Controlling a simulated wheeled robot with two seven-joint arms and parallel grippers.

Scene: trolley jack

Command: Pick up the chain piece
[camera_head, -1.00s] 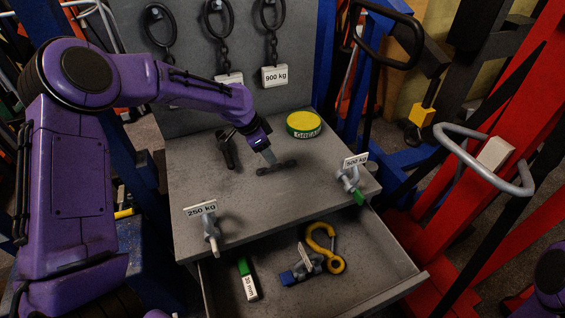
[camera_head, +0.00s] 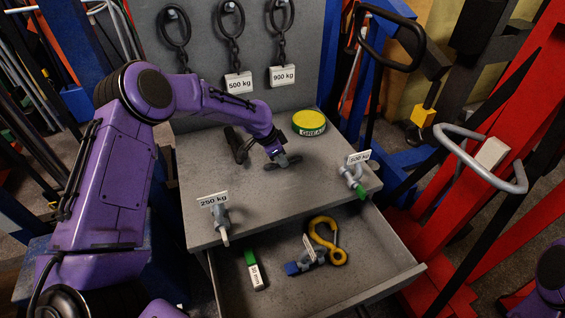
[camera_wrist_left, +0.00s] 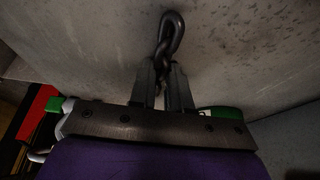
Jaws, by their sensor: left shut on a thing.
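My right gripper is out of view.
A yellow-green grease tin (camera_head: 309,123) stands right of the chain piece. A dark part (camera_head: 236,145) lies to its left. Shackles tagged 250 kg (camera_head: 220,220) and 500 kg (camera_head: 353,178) sit at the front. The open drawer (camera_head: 385,262) holds a yellow hook (camera_head: 327,240).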

